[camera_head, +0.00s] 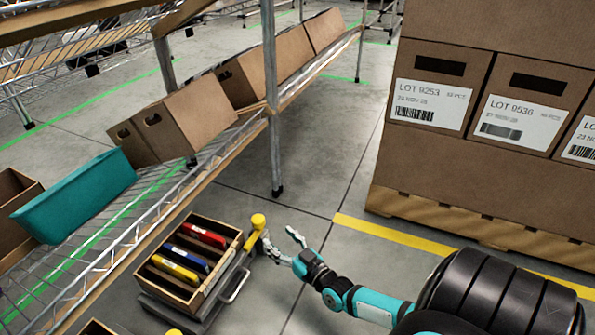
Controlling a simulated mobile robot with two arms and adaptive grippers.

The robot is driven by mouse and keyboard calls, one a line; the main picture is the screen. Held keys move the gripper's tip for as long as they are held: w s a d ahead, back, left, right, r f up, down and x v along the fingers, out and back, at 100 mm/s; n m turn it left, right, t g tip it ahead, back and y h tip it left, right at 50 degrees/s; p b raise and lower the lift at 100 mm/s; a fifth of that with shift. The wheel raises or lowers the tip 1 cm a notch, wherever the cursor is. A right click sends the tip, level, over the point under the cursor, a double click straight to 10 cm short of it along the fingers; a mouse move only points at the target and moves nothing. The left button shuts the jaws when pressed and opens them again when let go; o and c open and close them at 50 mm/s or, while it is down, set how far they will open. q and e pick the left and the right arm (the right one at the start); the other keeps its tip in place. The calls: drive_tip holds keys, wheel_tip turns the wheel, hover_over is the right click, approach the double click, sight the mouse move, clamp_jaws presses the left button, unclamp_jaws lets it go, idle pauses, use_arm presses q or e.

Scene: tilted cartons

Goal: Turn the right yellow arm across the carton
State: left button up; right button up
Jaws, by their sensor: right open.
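An open brown carton (218,229) sits tilted on a dark grey stand at the lower left. It has dividers and holds a red item (204,235), a blue item (187,259) and a yellow item (174,269). The right yellow arm (258,222) stands out at the carton's upper right corner, with a rounded end, and does not lie across the carton. My right gripper (279,235) is open and empty just right of it. One finger is close to the arm; I cannot tell whether they touch. My left gripper is not in view.
Another yellow knob (173,332) and part of a second carton (96,328) show at the bottom edge. A wire rack (100,236) with a teal bin (75,196) and tilted cartons stands left. Stacked labelled boxes (430,160) on a pallet stand right. Floor between is clear.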

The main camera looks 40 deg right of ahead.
drive_tip(key=s+p, duration=0.2)
drive_tip(key=s, duration=0.4)
drive_tip(key=shift+s, duration=0.3)
drive_tip(key=shift+a, duration=0.1)
